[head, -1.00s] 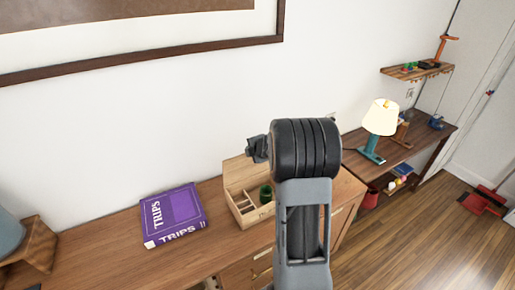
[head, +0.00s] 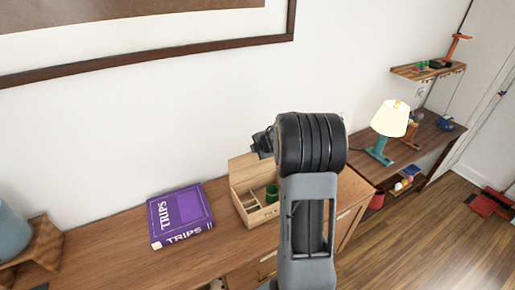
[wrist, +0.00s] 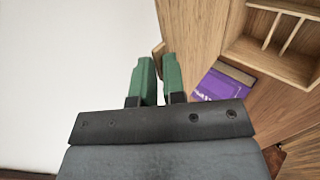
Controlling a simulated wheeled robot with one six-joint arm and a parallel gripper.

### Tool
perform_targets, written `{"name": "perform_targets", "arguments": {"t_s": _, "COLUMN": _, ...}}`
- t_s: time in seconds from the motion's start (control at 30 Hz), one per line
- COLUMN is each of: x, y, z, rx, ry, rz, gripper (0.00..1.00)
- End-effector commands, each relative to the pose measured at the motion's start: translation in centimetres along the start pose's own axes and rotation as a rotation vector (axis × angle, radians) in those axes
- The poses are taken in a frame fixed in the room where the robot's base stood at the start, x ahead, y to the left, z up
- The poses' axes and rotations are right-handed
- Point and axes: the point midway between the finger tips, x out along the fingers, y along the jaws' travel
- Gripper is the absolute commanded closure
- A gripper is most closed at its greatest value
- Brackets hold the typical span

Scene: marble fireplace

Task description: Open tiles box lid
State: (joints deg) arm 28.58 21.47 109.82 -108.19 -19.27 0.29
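The tiles box (head: 243,213) is a light wooden box with compartments on the desk. Its lid (head: 243,168) stands raised at the back against the wall side. A green round thing (head: 271,193) sits inside. In the wrist view the open box (wrist: 272,58) shows at the upper right with its dividers, and the lid (wrist: 190,28) appears as a wooden panel beside it. My gripper (wrist: 157,66) has green fingers with a narrow gap between them, close to the lid's edge. No held thing shows between them. In the head view my arm hides the gripper's fingers.
A purple book (head: 180,216) lies left of the box and also shows in the wrist view (wrist: 222,84). A lit lamp (head: 389,122) stands on a desk at right. A framed picture (head: 150,62) hangs above. Open desk top lies between book and box.

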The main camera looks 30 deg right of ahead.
Motion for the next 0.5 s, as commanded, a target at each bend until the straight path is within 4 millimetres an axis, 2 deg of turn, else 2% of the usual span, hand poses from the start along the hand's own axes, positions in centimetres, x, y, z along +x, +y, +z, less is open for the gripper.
{"name": "perform_targets", "arguments": {"t_s": 0.03, "x": -0.08, "y": 0.19, "z": -0.01, "rx": -0.001, "ry": 0.000, "rz": 0.004, "gripper": 0.86}}
{"name": "perform_targets", "arguments": {"t_s": 0.23, "x": -0.02, "y": 0.14, "z": -0.13, "rx": -0.002, "ry": 0.001, "rz": 0.002, "gripper": 0.68}}
{"name": "perform_targets", "arguments": {"t_s": 0.5, "x": -0.19, "y": 0.14, "z": -0.17, "rx": -0.003, "ry": 0.002, "rz": 0.002, "gripper": 0.68}}
